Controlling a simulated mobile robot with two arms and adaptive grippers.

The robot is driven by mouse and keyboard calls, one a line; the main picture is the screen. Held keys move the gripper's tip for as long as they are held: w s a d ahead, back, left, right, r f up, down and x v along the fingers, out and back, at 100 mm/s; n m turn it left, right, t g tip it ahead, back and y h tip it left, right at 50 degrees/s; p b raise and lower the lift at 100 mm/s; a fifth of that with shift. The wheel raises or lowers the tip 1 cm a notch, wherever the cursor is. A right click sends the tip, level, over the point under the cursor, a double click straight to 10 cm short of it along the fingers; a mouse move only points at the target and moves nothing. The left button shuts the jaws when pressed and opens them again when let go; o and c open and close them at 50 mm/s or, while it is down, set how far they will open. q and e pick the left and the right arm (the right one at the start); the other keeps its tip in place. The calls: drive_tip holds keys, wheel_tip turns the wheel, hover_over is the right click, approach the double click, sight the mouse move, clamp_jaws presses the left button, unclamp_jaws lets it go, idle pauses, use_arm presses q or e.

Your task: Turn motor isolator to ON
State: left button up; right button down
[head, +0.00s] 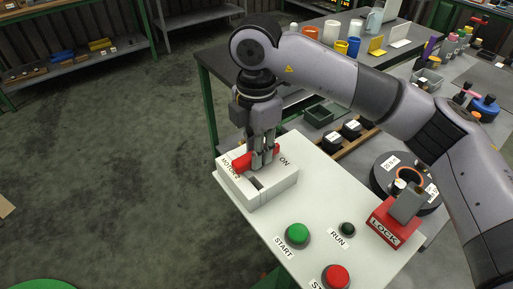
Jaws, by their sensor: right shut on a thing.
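The motor isolator is a white box (280,190) labelled MOTOR 2 at the far left corner of the white panel. Its red handle (241,163) lies across the top of the box, and an ON label (284,161) is printed to the right of it. My right gripper (262,165) points down over the box and is shut on the red handle. The fingers hide the middle of the handle. A dark slot shows in front of the handle. My left gripper is not in view.
The white panel (330,205) also carries a green START button (297,234), a dark RUN lamp (347,229), a red stop button (336,277) and a red LOCK padlock (392,228). Behind it, a dark bench holds bins and containers.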

drive_tip(key=c, duration=1.4)
unclamp_jaws()
wheel_tip(320, 180, up, 12)
